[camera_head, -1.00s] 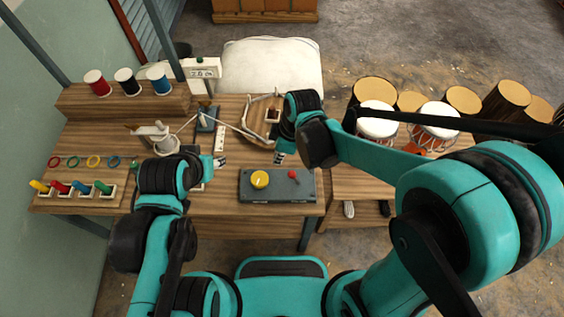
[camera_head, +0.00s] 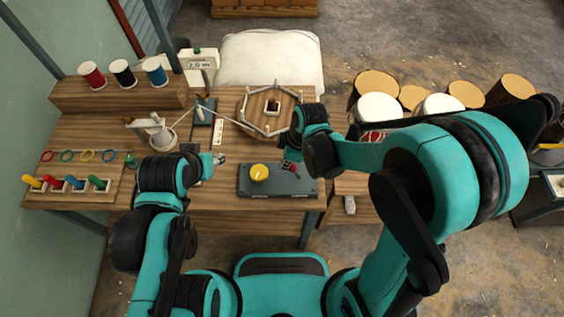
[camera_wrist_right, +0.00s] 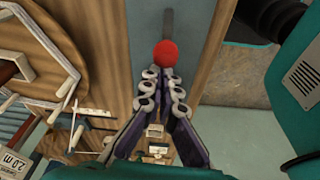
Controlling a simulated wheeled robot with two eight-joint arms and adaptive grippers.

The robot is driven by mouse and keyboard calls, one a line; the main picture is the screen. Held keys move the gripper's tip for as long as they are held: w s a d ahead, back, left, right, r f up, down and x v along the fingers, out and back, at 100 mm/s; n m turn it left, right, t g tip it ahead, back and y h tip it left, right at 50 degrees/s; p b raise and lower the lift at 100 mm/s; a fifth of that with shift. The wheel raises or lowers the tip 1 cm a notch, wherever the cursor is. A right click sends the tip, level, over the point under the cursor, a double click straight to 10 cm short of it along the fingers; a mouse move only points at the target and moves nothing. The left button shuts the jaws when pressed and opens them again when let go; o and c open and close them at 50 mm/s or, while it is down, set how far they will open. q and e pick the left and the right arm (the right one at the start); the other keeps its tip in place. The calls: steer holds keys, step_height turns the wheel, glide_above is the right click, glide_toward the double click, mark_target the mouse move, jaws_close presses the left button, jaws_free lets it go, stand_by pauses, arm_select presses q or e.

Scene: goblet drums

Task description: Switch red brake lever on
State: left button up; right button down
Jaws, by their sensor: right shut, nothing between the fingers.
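The red brake lever shows as a round red knob (camera_wrist_right: 166,53) on a grey panel in the right wrist view, with a dark slot running away beyond it. The panel (camera_head: 277,190) lies at the front edge of the wooden workbench in the head view. My right gripper (camera_head: 290,166) is over the panel's right part, shut and empty. In the wrist view its fingertips (camera_wrist_right: 160,75) meet right at the near side of the knob; whether they touch it is unclear. My left gripper (camera_head: 217,160) is over the bench left of the panel; its jaws are too small to read.
A yellow knob (camera_head: 259,172) sits on the panel's left part. A round wooden frame with pegs (camera_head: 262,128) stands behind the panel. A white stand (camera_head: 160,142), coloured pegs (camera_head: 68,184) and thread spools (camera_head: 123,75) are to the left. Drums (camera_head: 379,105) stand to the right.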

mark_target(294, 165)
steer(key=shift+d+r+y, duration=0.1)
steer(key=shift+d+y, duration=0.2)
steer(key=shift+d, duration=0.05)
steer(key=d+y+b, duration=0.1)
steer(key=d+y, duration=0.1)
steer(key=d+y+b, duration=0.1)
steer(key=shift+d+r+y+b, duration=0.1)
steer(key=shift+r+y+b, duration=0.2)
steer(key=shift+b, duration=0.05)
steer(key=shift+d+r, duration=0.1)
steer(key=shift+d, duration=0.55)
steer(key=shift+d+b, duration=0.35)
steer(key=shift+d, duration=0.5)
steer(key=shift+d, duration=0.1)
